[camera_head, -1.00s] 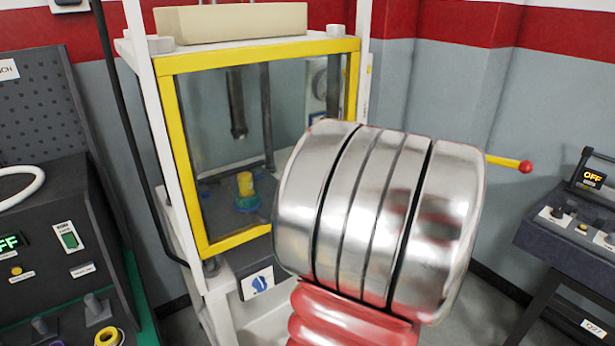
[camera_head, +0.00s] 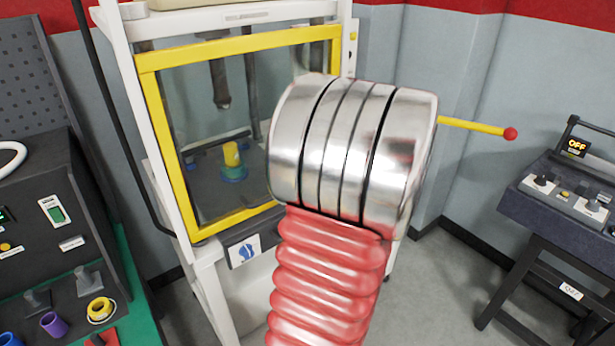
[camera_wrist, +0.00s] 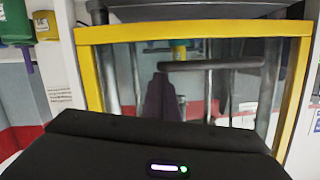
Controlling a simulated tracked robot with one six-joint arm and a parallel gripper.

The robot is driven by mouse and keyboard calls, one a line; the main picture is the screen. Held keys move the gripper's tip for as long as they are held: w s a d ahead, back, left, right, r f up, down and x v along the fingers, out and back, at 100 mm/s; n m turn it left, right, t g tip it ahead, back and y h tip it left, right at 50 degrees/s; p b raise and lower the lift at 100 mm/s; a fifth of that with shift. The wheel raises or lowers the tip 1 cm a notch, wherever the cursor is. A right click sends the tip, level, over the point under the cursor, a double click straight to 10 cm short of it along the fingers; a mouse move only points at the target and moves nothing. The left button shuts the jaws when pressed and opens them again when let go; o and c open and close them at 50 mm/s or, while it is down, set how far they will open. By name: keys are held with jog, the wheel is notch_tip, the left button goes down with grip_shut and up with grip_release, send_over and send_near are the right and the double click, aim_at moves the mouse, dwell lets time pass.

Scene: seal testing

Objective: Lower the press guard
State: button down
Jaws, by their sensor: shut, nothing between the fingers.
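The press guard (camera_head: 155,120) is a clear panel in a yellow frame on the front of the white press (camera_head: 130,90). Its bottom bar sits just above the dark strip with the blue-and-white sign. In the wrist view, which looks upside down, the guard's yellow frame (camera_wrist: 190,30) fills the middle. My gripper (camera_wrist: 161,78) shows there as a dark, narrow, shut shape in front of the panel, with nothing held. Whether it touches the guard I cannot tell. In the head view, my shiny wrist and red arm hide the gripper and the guard's right side.
Behind the panel a yellow cylinder (camera_head: 231,153) stands on a blue base under the dark ram (camera_head: 219,85). A yellow lever with a red ball (camera_head: 510,133) sticks out right. A control bench (camera_head: 570,195) stands right, a dark console (camera_head: 50,210) left. Open floor lies between.

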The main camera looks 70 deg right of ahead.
jog(key=shift+a+f, duration=0.15)
jog(key=shift+f, duration=0.5)
notch_tip(320, 180, up, 5)
jog(key=d+v, duration=0.1)
jog(key=v, duration=0.9)
jog(key=shift+s, duration=0.2)
jog(key=shift+r, duration=0.1)
